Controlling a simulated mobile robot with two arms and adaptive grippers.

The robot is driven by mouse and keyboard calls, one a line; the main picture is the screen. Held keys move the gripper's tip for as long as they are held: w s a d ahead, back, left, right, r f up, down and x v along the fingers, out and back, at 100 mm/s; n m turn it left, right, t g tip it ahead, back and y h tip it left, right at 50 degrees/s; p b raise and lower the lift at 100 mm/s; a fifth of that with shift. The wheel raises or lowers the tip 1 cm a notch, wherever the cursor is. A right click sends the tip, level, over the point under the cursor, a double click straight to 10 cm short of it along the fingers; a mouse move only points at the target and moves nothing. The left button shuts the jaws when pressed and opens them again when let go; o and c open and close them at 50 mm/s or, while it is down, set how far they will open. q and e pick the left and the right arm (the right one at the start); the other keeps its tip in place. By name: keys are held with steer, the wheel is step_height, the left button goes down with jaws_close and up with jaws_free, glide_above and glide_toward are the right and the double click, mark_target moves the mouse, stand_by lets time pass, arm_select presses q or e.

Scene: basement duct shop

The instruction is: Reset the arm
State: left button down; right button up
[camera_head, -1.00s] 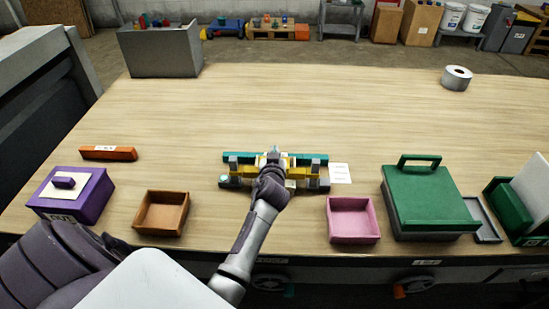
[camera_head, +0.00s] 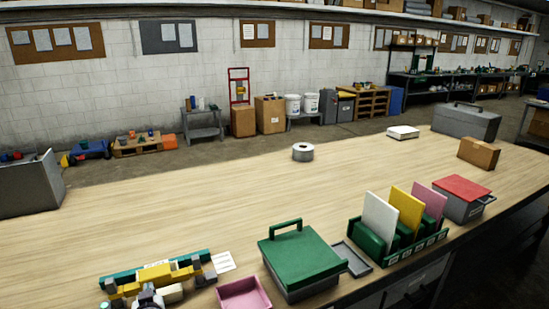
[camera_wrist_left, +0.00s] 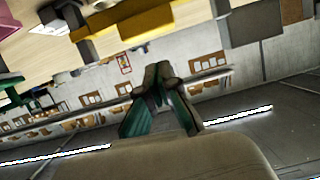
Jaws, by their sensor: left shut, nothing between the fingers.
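My left gripper (camera_head: 148,298) shows at the bottom left edge of the head view, in front of the fixture, partly cut off by the frame. In the left wrist view its two fingers (camera_wrist_left: 159,76) come together, shut and empty. The fixture has a teal back bar (camera_head: 186,262), a yellow bar (camera_head: 150,276) and grey blocks. The yellow bar also shows near the top of the left wrist view (camera_wrist_left: 150,22). Whether the gripper touches the fixture cannot be told. My right gripper is not in view.
Right of the fixture are a white paper (camera_head: 223,262), a pink tray (camera_head: 243,294), a green-lidded box (camera_head: 302,258) and a green rack (camera_head: 400,245) with coloured panels. A tape roll (camera_head: 303,152) stands farther back. The middle of the wooden table (camera_head: 180,200) is clear.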

arm_select(q)
steer(key=s+d+f+m+g+h, duration=0.1)
steer(key=s+d+m+g+h, duration=0.2)
steer(key=s+d, duration=0.55)
steer(key=s+d+f+m+g+h, duration=0.2)
steer(key=s+d+g, duration=0.15)
steer(key=s, duration=1.05)
steer(key=s+d+f+m+g+h, duration=0.1)
steer(key=s+d+m+g+h, duration=0.15)
steer(key=s+d, duration=0.6)
step_height(320, 180, down, 27)
steer(key=s+a+b, duration=0.2)
steer(key=s+b, duration=0.1)
steer(key=s+a+f+g+b, duration=0.1)
steer(key=s+a+f+g, duration=0.1)
steer(key=s+f, duration=1.5)
step_height(320, 180, down, 3)
steer(key=shift+a+f+m+b, duration=0.15)
steer(key=shift+a+m+b, duration=0.25)
steer(key=shift+a, duration=0.3)
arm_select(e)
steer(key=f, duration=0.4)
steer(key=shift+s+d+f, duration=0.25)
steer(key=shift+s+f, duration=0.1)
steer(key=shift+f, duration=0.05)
